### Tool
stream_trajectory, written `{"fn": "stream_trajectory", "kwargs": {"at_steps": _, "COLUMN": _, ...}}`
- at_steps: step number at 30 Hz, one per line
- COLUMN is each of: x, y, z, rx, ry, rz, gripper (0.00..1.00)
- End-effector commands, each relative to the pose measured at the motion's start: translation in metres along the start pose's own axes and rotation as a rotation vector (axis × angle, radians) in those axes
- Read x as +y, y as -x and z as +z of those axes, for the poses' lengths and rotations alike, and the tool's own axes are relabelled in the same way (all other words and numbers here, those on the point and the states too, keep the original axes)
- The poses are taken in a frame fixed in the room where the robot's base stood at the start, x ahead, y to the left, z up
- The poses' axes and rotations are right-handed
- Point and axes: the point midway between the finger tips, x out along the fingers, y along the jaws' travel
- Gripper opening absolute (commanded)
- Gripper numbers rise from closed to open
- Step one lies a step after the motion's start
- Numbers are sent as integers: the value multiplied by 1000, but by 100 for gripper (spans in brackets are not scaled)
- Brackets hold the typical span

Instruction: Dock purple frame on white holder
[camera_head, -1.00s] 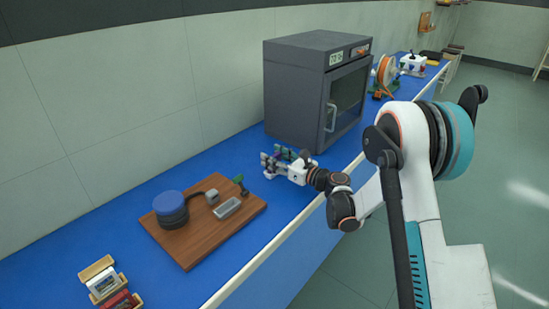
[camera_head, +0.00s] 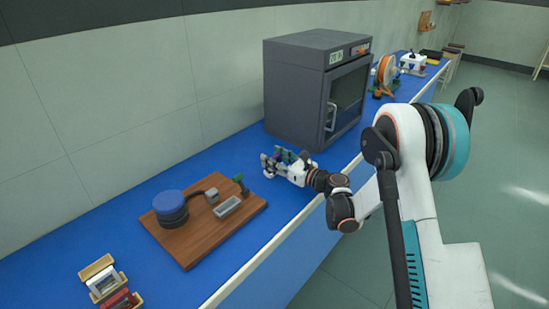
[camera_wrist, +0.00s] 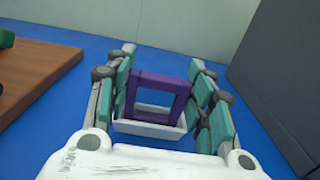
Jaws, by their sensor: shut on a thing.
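The purple frame (camera_wrist: 160,78) is a square, open-centred piece standing upright between the teal finger pads of my gripper (camera_wrist: 163,98) in the wrist view. My gripper is shut on it. The white holder (camera_wrist: 148,130) is a shallow, tray-like piece at the frame's lower edge. The frame's bottom meets or overlaps the holder in the picture, and I cannot tell whether it is seated. In the head view my gripper (camera_head: 277,160) is low over the blue bench, in front of the dark oven, and its fingers mostly hide the frame and holder.
The grey oven (camera_head: 296,95) stands close behind and right of my gripper. A wooden board (camera_head: 190,250) with a blue-topped round device (camera_head: 170,203) lies to the left. Small boxes (camera_head: 103,280) sit at the bench's near left.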

Motion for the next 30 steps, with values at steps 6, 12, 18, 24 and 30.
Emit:
{"fn": "stream_trajectory", "kwargs": {"at_steps": 6, "x": 0, "y": 0, "z": -2, "rx": 0, "ry": 0, "rz": 0, "gripper": 57}}
{"fn": "stream_trajectory", "kwargs": {"at_steps": 12, "x": 0, "y": 0, "z": -2, "rx": 0, "ry": 0, "rz": 0, "gripper": 57}}
{"fn": "stream_trajectory", "kwargs": {"at_steps": 18, "x": 0, "y": 5, "z": -2, "rx": 0, "ry": 0, "rz": -1, "gripper": 57}}
{"fn": "stream_trajectory", "kwargs": {"at_steps": 24, "x": 0, "y": 19, "z": -2, "rx": 0, "ry": 0, "rz": 0, "gripper": 57}}
{"fn": "stream_trajectory", "kwargs": {"at_steps": 30, "x": 0, "y": 34, "z": -2, "rx": 0, "ry": 0, "rz": -1, "gripper": 57}}
